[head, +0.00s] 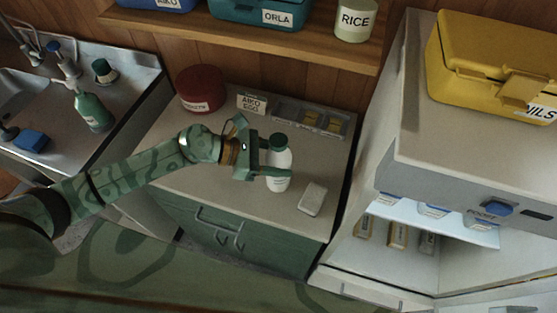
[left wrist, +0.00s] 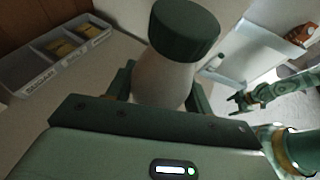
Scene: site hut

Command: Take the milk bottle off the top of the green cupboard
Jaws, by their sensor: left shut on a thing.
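The milk bottle (head: 281,158) is white with a dark green cap and looks upright over the green cupboard's pale top (head: 190,150). My left gripper (head: 276,162) is shut on its body from the left. In the left wrist view the bottle (left wrist: 163,80) stands between the fingers, its lower part hidden by the gripper. I cannot tell whether its base touches the top. The cupboard's green front (head: 215,233) shows below. My right gripper (left wrist: 238,103) shows small at the right of the left wrist view; its jaw state is unclear.
A white block-like thing (head: 312,198) lies just right of the bottle. Behind are a divided tray (head: 311,118), a small sign (head: 252,103) and a red round tin (head: 201,88). An open fridge (head: 400,180) with a yellow case (head: 490,75) on top stands right. A shelf (head: 240,35) runs above.

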